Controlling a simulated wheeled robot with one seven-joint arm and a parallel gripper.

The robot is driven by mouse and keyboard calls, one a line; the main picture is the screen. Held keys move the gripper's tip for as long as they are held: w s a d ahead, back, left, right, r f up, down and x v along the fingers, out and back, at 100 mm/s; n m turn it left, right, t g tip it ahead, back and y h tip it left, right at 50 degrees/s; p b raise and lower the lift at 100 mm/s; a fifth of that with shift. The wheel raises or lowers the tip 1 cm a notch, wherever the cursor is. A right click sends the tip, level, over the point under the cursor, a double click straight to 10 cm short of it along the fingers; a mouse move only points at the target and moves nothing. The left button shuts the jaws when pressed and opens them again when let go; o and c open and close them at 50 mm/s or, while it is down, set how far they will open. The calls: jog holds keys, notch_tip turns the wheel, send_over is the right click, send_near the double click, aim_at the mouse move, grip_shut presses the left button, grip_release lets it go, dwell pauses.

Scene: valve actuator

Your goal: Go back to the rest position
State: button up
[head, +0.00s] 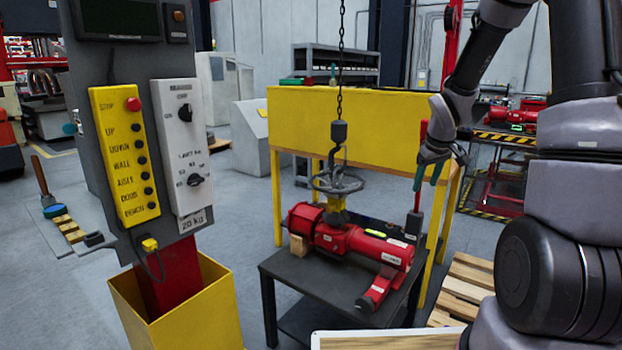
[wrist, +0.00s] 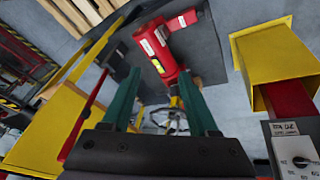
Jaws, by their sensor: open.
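My gripper (head: 430,173) hangs in the air on the right of the head view, fingers pointing down, with nothing between them. In the wrist view its two green fingers (wrist: 158,100) stand apart. Below and to the left in the head view, a red valve actuator (head: 350,241) with a grey handwheel (head: 336,181) lies on a dark table (head: 330,294). The actuator also shows beyond the fingers in the wrist view (wrist: 155,50). A chain with a hook block (head: 339,132) hangs just above the handwheel; I cannot tell whether they are joined.
A control post with a yellow button panel (head: 124,155) and a white dial panel (head: 182,147) stands at the left. A yellow frame (head: 350,118) stands behind the table. A wooden pallet (head: 463,287) lies at the right. Grey floor is clear between post and table.

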jog(key=s+a+r+m+t, duration=0.1)
jog(key=s+a+r+m, duration=0.1)
jog(key=s+r, duration=0.5)
jog(key=s+a+r+m, duration=0.1)
jog(key=s+r+m, duration=0.3)
jog(key=r, duration=0.5)
jog(key=s+a+r+m+y, duration=0.1)
jog(key=s+a+r, duration=0.1)
jog(key=s, duration=0.5)
jog(key=s+a+r+m+t+y, duration=0.1)
jog(key=s+a+r, duration=0.1)
jog(key=s+r, duration=0.2)
jog(key=s, duration=0.3)
jog(key=shift+s+a+y, duration=0.3)
jog(key=shift+s, duration=0.05)
jog(key=shift+t, duration=0.3)
